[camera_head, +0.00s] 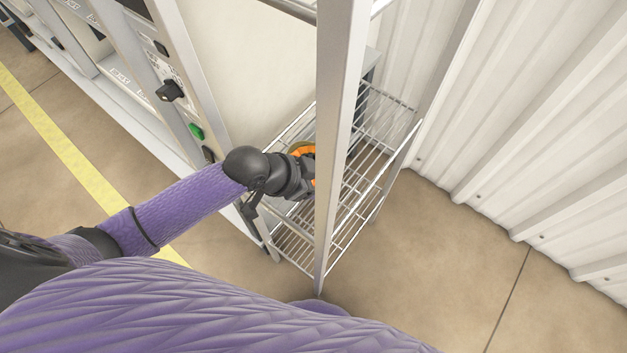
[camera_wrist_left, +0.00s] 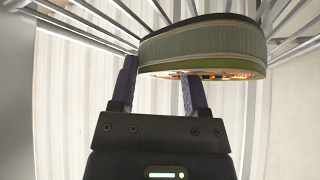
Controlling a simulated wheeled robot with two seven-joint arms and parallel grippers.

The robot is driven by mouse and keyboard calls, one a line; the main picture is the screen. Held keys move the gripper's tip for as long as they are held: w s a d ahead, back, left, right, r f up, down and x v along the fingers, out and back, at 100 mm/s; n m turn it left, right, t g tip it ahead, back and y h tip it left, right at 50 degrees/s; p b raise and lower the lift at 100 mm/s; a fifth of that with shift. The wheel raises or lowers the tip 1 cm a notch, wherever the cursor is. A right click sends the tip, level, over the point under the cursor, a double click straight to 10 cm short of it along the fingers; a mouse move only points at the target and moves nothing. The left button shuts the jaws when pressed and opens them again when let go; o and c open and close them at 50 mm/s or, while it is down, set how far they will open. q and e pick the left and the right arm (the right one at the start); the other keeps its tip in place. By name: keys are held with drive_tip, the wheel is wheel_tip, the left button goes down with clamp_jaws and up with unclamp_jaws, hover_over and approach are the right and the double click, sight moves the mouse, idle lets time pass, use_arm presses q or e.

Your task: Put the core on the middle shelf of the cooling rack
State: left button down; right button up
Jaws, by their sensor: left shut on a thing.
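The core (camera_wrist_left: 205,48), a thick ring with a grey-green band and copper-orange inside, is held in my left gripper (camera_wrist_left: 158,75), with one finger on each side of its wall. In the head view a small green and orange part of the core (camera_head: 301,148) shows beyond my dark left wrist, partly hidden by the rack's front post. The cooling rack (camera_head: 335,130) is a metal frame with wire shelves. The core is inside the rack's outline by a wire shelf (camera_head: 350,215); I cannot tell whether it touches the wires. My right gripper is out of view.
A rack upright (camera_head: 338,90) stands close to my left wrist. A machine cabinet (camera_head: 165,90) with a green button stands left of the rack. A corrugated white wall (camera_head: 530,110) is on the right. The floor (camera_head: 440,270) in front of the rack is clear.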

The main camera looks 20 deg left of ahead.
use_arm(q)
drive_tip(key=shift+r, duration=0.15)
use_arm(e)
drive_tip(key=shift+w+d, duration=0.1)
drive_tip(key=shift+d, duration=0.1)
use_arm(q)
drive_tip(key=shift+c, duration=1.9)
unclamp_jaws()
drive_tip(key=shift+o, duration=1.6)
drive_tip(key=p+v, duration=0.4)
drive_tip(key=v, duration=0.3)
drive_tip(key=shift+r, duration=0.2)
drive_tip(key=shift+p+v, duration=0.9)
drive_tip(key=shift+v, duration=1.45)
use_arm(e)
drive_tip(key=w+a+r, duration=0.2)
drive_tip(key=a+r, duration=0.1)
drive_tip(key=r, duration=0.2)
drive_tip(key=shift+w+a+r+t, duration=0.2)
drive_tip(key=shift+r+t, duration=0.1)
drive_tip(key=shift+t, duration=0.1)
